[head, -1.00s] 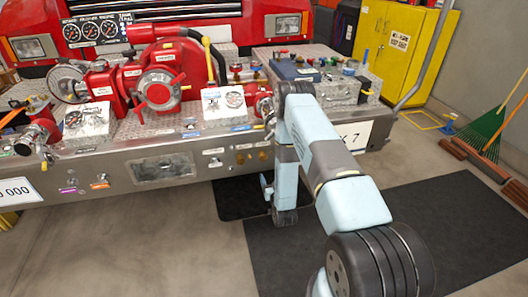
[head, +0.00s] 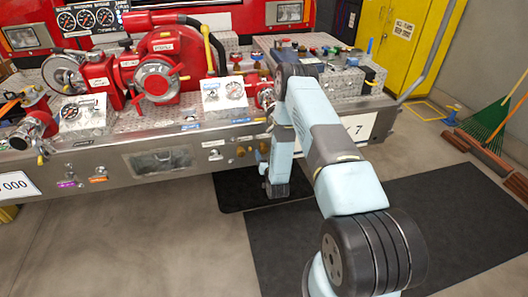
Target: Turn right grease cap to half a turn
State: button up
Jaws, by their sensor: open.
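Two small brass-coloured caps sit on the front face of the metal bumper (head: 190,162). The left one (head: 240,152) is in clear view. The right grease cap (head: 263,148) is just left of my forearm and partly hidden close to it. My gripper (head: 262,168) is small in the head view, beside my wrist and just below the right cap. It looks open and apart from the cap, but its fingertips are hard to make out.
A red pump (head: 160,75) with hoses and valves stands on the bumper deck. A control box (head: 300,60) is behind my arm. Dark mats (head: 400,230) lie on the floor.

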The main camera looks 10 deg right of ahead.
aim_at(265, 152)
jog(key=shift+w, duration=1.75)
jog(key=c, duration=1.1)
jog(key=shift+o, duration=0.2)
jog(key=shift+m, duration=0.4)
jog(key=m, duration=0.2)
jog(key=shift+d+m, duration=0.1)
jog(key=shift+m, duration=1.9)
jog(key=shift+f, duration=0.1)
